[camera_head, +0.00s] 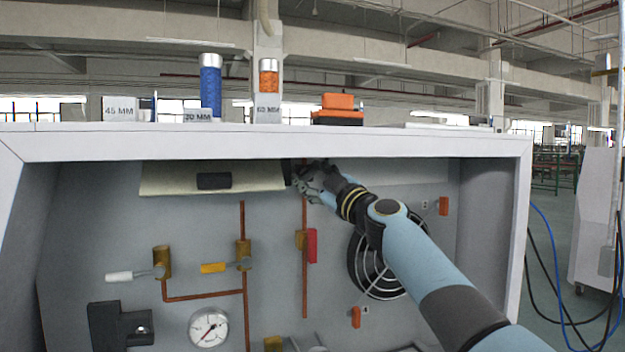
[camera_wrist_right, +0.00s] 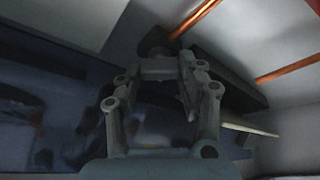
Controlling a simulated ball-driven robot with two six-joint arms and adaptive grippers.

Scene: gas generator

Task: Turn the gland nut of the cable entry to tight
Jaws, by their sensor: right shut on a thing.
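My right gripper (camera_head: 303,181) reaches up under the top edge of the open cabinet, at the back panel. It is shut on a small dark part, which I take to be the gland nut of the cable entry. In the right wrist view the gripper (camera_wrist_right: 158,68) points away from the camera, and the dark round gland nut (camera_wrist_right: 154,42) shows at its fingertips. The fingers hide part of the nut, and its turn angle cannot be read. My left gripper is not in view.
The cabinet's top edge (camera_head: 260,146) runs close above my gripper. A cream plate (camera_head: 155,181) is to its left. A red-handled valve (camera_head: 312,245) is below, and a round fan grille (camera_head: 362,278) lies behind my arm. A pressure gauge (camera_head: 208,329) is lower left.

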